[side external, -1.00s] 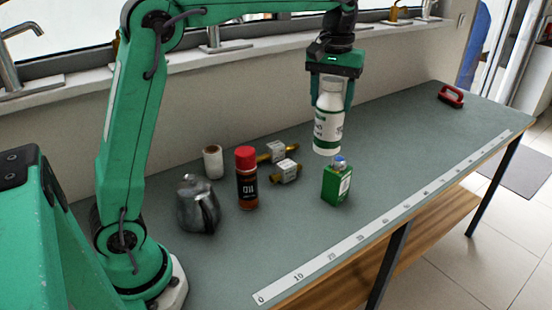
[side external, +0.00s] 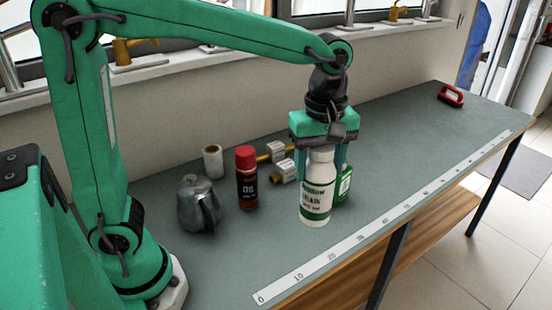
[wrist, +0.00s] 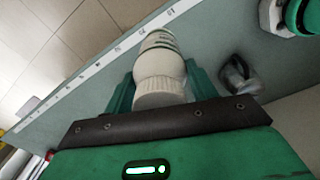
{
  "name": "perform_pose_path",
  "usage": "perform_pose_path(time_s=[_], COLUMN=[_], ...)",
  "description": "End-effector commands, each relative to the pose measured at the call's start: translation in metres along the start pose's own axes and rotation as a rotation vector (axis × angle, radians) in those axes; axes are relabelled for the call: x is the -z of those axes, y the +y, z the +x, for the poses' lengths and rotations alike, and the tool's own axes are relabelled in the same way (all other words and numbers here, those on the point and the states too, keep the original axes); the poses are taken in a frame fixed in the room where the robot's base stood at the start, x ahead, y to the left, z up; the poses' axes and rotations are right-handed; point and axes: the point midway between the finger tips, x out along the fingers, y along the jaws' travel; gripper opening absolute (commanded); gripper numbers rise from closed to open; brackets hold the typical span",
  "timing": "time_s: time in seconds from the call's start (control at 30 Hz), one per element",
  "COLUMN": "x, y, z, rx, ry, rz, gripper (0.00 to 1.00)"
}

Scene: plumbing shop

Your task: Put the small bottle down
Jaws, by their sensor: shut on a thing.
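The small bottle (side external: 316,192) is white with a green and white label. It stands upright between the fingers of my gripper (side external: 322,165) in the side view, its base at or just above the bench top; I cannot tell if it touches. My gripper is shut on its upper part. In the wrist view the bottle (wrist: 160,70) shows cap end nearest, held between the green fingers of my gripper (wrist: 160,85).
A measuring strip (side external: 345,250) runs along the front edge.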

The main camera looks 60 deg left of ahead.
Motion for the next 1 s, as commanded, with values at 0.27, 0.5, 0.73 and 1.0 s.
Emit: perform_pose_path(time_s=[0.27, 0.5, 0.73, 1.0], x=[-0.025, -0.035, -0.038, -0.028], y=[-0.027, -0.040, -0.043, -0.040], z=[0.019, 0.029, 0.032, 0.037], rx=[-0.002, -0.003, -0.003, -0.001], ry=[0.000, -0.001, -0.001, 0.000], rz=[-0.200, -0.304, -0.331, -0.333], gripper=[0.00, 0.00, 0.00, 0.00])
